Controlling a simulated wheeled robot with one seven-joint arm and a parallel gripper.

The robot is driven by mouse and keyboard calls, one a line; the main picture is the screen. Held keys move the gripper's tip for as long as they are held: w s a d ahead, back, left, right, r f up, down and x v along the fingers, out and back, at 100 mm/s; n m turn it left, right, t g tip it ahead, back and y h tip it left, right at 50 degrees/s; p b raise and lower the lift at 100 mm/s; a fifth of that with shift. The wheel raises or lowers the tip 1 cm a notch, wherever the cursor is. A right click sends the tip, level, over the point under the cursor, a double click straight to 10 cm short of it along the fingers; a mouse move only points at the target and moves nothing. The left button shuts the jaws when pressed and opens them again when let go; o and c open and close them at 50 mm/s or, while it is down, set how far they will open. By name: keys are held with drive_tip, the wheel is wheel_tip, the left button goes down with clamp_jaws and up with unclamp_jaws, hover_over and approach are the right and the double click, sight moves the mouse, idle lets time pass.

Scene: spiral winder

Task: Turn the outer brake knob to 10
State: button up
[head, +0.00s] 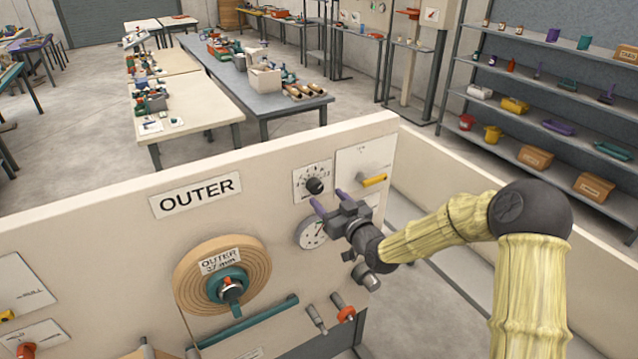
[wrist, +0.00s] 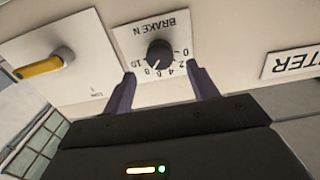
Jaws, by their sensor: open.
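The outer brake knob (head: 315,185) is a small black knob on a white dial plate, on the cream panel right of the OUTER sign (head: 195,194). In the wrist view the knob (wrist: 160,53) shows upside down under the label BRAKE N, with a scale from 0 to 10. Its pale pointer mark seems to lie near 6 to 8; the exact value is hard to read. My gripper (head: 326,196) is open and empty, its purple fingers pointing at the panel. In the wrist view the gripper (wrist: 161,70) has one finger on each side of the dial, short of the knob.
A yellow handle (head: 373,180) sits on a plate right of the knob. A round gauge (head: 312,232) is below it, partly behind my gripper. A wound roll marked OUTER 37 mm (head: 250,268) is at lower left. Tables and shelves stand well behind the panel.

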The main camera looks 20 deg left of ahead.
sight(318, 189)
drive_tip(key=shift+p+x, duration=1.1)
drive_tip(key=shift+x, duration=1.7)
drive_tip(key=c, duration=1)
